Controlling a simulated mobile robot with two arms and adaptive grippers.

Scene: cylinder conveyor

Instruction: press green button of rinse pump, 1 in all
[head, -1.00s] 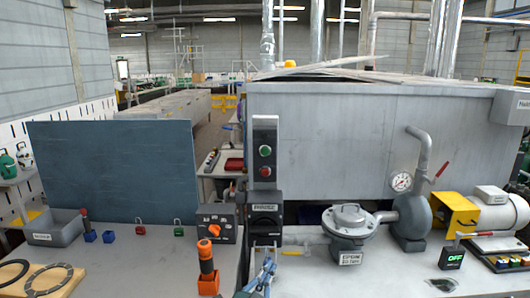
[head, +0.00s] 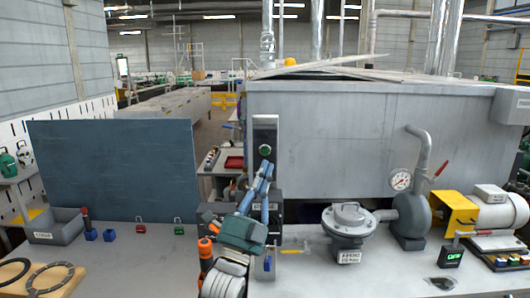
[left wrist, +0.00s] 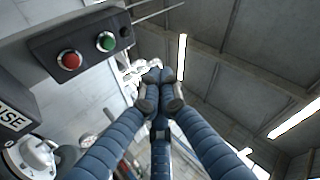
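The green button (head: 265,149) is on the upright grey control box (head: 265,124) in the middle of the head view. In the left wrist view the green button (left wrist: 106,41) sits beside the red button (left wrist: 69,60) on the dark box. My left gripper (head: 265,168) is raised in front of the box, with its blue fingertips just below the green button in the head view. The fingers hide the red button there. In the left wrist view the fingertips (left wrist: 158,76) meet, with nothing between them, and appear apart from the green button. My right gripper is not in view.
A grey pump (head: 349,220) and a gauge (head: 401,180) stand on the right bench. A blue-grey panel (head: 115,170) stands on the left bench. An orange-handled item (head: 205,250) is partly hidden by my left arm. A plate ending in "NSE" (left wrist: 14,117) shows in the wrist view.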

